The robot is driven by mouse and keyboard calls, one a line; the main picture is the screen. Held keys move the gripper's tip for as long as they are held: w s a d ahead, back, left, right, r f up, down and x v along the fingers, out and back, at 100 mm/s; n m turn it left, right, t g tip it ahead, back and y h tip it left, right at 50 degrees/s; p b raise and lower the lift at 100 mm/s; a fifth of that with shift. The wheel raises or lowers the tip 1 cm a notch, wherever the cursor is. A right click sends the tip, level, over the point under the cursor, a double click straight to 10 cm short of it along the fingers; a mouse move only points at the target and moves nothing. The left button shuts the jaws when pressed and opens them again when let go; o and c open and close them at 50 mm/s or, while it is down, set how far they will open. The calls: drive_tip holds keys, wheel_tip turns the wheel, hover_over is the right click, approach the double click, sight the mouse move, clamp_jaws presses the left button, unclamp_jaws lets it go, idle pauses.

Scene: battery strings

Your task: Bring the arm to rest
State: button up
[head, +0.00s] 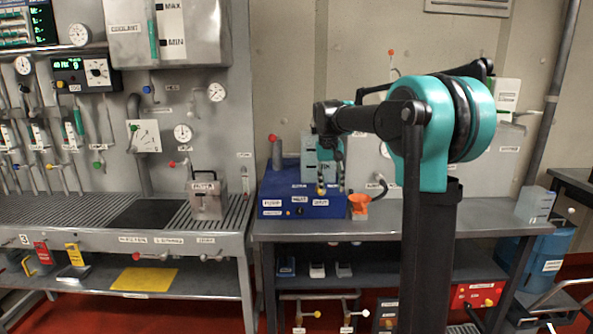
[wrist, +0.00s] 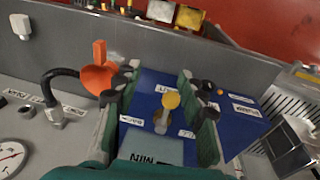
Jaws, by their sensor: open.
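My arm, teal and black, reaches left over the grey workbench (head: 420,217) in the head view. My gripper (head: 328,172) is at its end, in front of or above the blue box (head: 300,205). In the wrist view my gripper (wrist: 166,88) is open, with one finger on each side of a small yellow-topped knob (wrist: 171,100). I cannot tell whether a finger touches it. The blue box (wrist: 236,128) fills the view behind the fingers. A pale container (wrist: 150,150) marked MIN lies just below, partly hidden.
An orange funnel (head: 360,203) stands right of the blue box, close to one finger in the wrist view. A metal canister (head: 208,196) stands on the slatted bench at left. The bench right of my arm has clear room, with a pale container (head: 535,203) at its end.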

drive_tip(key=s+d+f+t, duration=0.1)
drive_tip(key=s+d+f, duration=0.2)
drive_tip(key=s+f, duration=0.9)
drive_tip(key=s+d+f+t+y, duration=0.1)
drive_tip(key=s+d+f+t, duration=0.1)
drive_tip(key=s+f, duration=1)
drive_tip(key=s+d, duration=0.1)
drive_tip(key=s, duration=0.7)
drive_tip(key=shift+s+d, duration=0.15)
drive_tip(key=shift+d, duration=0.2)
